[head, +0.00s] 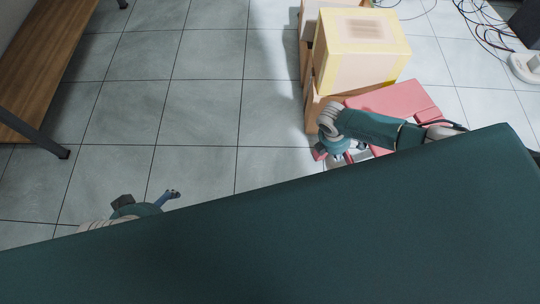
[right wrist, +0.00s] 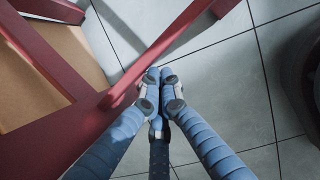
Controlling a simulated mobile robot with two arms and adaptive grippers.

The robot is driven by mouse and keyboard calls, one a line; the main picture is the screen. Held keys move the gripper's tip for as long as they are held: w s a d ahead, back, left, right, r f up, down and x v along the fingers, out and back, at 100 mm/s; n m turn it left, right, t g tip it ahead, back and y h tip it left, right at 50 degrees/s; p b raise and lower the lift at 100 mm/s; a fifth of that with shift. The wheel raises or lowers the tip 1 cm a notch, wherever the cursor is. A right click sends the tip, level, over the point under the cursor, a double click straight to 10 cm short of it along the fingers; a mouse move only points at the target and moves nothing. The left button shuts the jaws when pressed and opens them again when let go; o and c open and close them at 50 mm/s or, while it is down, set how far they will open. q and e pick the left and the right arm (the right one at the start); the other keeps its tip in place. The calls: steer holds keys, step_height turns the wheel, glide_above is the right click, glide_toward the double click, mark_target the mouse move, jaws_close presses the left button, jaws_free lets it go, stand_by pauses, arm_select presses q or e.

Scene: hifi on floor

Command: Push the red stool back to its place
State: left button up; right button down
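The red stool (head: 398,100) stands at the right in the head view, beside the stacked boxes and partly hidden by my right arm. In the right wrist view its red frame (right wrist: 62,135) fills the left side, and a thin red bar (right wrist: 172,45) runs diagonally past the fingertips. My right gripper (right wrist: 157,76) has its blue fingertips together, right by that bar. Whether they touch it I cannot tell. In the head view the right gripper (head: 338,157) is low at the stool's near left side. My left gripper (head: 172,194) is over bare floor, away from the stool; its fingers are too small to judge.
A yellow-edged cardboard box (head: 362,52) sits on other boxes just behind the stool. A wooden table (head: 42,55) is at the far left. Cables (head: 480,25) and a white device (head: 524,68) lie at the right. The tiled floor (head: 190,100) in the middle is clear.

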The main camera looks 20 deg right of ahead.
arm_select(q)
steer(key=shift+s+a+r, duration=0.1)
steer(key=shift+s+r, duration=0.25)
steer(key=shift+r, duration=0.2)
arm_select(e)
steer(key=s+d, duration=0.2)
steer(key=d, duration=1)
steer(key=shift+s, duration=0.3)
arm_select(q)
steer(key=shift+r+p, duration=0.15)
steer(key=shift+p, duration=0.25)
arm_select(e)
steer(key=shift+a, duration=0.15)
arm_select(q)
step_height(320, 180, down, 20)
steer(key=a+g+p, duration=0.1)
steer(key=p, duration=0.5)
steer(key=shift+a+r, duration=0.25)
steer(key=shift+a, duration=0.1)
arm_select(e)
steer(key=w+a+r, duration=0.1)
steer(key=a+r, duration=0.5)
steer(key=r, duration=0.3)
steer(key=shift+w+a+r, duration=0.2)
steer(key=shift+a+r, duration=0.1)
steer(key=shift+a, duration=0.05)
